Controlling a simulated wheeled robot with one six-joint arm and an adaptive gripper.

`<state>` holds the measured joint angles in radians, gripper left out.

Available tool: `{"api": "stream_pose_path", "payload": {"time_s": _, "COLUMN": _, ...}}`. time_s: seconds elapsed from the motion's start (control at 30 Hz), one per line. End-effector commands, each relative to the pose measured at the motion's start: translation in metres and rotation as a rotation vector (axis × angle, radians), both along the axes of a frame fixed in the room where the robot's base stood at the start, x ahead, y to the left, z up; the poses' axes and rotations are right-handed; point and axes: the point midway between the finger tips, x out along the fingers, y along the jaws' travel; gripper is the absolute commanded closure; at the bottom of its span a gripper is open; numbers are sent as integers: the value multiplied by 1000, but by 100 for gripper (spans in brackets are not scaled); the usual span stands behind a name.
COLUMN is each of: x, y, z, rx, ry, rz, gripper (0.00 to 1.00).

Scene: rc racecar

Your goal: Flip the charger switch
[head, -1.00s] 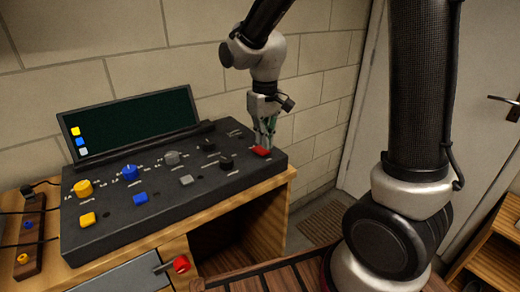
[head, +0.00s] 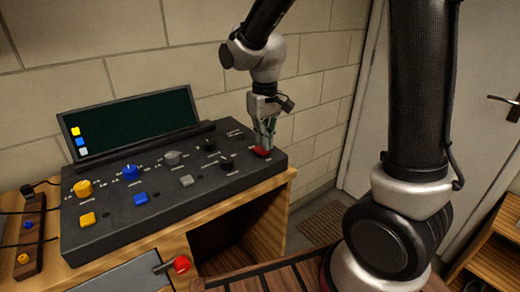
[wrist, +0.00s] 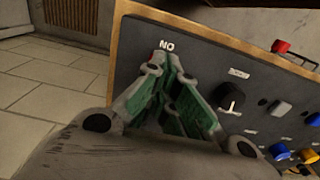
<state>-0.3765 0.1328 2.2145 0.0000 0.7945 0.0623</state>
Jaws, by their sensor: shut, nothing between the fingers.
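The charger is a dark sloped panel (head: 160,207) on a wooden bench, with a dark screen (head: 130,123) at its back. The red rocker switch (head: 262,153) is at the panel's right end and looks dark red. My gripper (head: 266,145) points down with its fingertips at the switch, seemingly touching it. In the wrist view my gripper (wrist: 157,62) is shut and empty, its green-padded fingers covering nearly all of the switch beside the "ON" label (wrist: 167,44).
Yellow (head: 83,188), blue (head: 131,172), grey and black knobs and square buttons lie left of the switch. A red-handled lever (head: 181,264) sticks out below the panel. The wall is close behind.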

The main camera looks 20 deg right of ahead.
Motion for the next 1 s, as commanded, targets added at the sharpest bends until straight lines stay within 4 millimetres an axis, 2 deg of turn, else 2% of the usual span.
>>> {"api": "stream_pose_path", "payload": {"time_s": 1.0, "x": 0, "y": 0, "z": -16, "rx": 0, "ry": 0, "rz": 0, "gripper": 100}}
